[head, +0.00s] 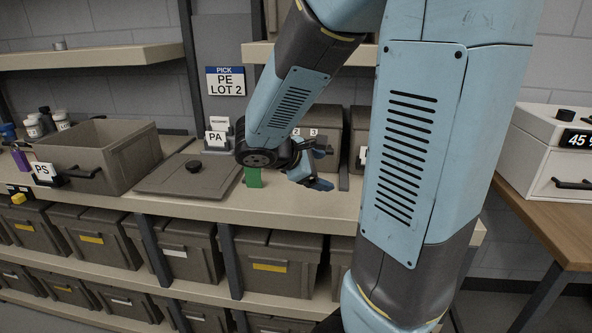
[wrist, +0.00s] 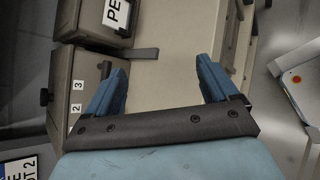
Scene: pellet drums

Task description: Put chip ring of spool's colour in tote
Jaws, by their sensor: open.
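My gripper (head: 318,182) is above the front of the shelf counter in the head view, its blue fingers apart and nothing between them. In the wrist view my gripper (wrist: 162,72) is open over bare counter. An open grey tote (head: 126,165) marked PS stands on the counter at the left, its inside mostly hidden. No spool can be made out.
A green block (head: 253,177) stands just left of my gripper. Closed bins stand behind, one marked PE (wrist: 116,12) in the wrist view. A white cabinet (head: 552,150) stands at the right.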

